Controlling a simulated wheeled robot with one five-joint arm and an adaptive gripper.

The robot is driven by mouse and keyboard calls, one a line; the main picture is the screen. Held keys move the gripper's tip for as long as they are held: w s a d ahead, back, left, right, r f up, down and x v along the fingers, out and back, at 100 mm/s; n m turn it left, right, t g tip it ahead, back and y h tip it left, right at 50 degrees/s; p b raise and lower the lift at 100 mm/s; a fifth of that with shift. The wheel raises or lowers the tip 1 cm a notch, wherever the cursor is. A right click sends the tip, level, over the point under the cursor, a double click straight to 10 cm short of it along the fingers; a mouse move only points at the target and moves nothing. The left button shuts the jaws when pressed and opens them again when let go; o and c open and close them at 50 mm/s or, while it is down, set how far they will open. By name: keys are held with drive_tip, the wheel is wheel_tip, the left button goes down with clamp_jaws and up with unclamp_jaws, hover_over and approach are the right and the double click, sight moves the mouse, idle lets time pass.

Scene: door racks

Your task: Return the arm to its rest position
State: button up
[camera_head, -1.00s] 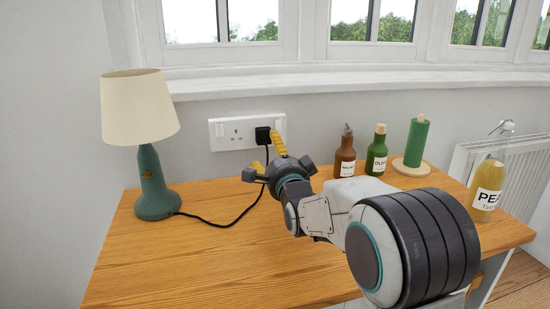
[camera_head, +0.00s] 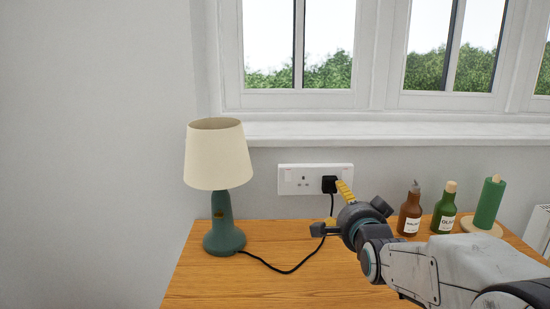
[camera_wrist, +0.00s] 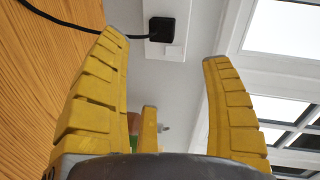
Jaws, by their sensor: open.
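My gripper (camera_head: 346,190) is up in front of the wall above the desk, its yellow fingers just right of and below the black plug (camera_head: 329,184) in the head view. My arm reaches in from the lower right and hides part of the desk.
A lamp (camera_head: 220,160) with a green base stands on the wooden desk (camera_head: 215,285) at the left, its black cord (camera_head: 280,271) running to the plug. A brown bottle (camera_head: 410,212), a green bottle (camera_head: 445,207) and a green roll (camera_head: 488,203) stand at the right, near my arm.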

drive_tip(key=s+r+n+g+p, duration=0.4)
drive_tip(key=s+r+n+p, duration=0.1)
drive_tip(key=s+p, duration=0.4)
drive_tip(key=s+r+n+g+p, duration=0.4)
drive_tip(key=s+p, duration=0.5)
drive_tip(key=s, duration=0.4)
drive_tip(key=s+r+n+g+p, duration=0.4)
drive_tip(key=s+r+n+p, duration=0.1)
drive_tip(key=s+p, duration=0.5)
drive_tip(key=shift+s+r+n, duration=0.4)
drive_tip(key=shift+s+r, duration=0.4)
drive_tip(key=shift+s, duration=0.25)
drive_tip(key=shift+w, duration=0.1)
drive_tip(key=shift+c, duration=0.5)
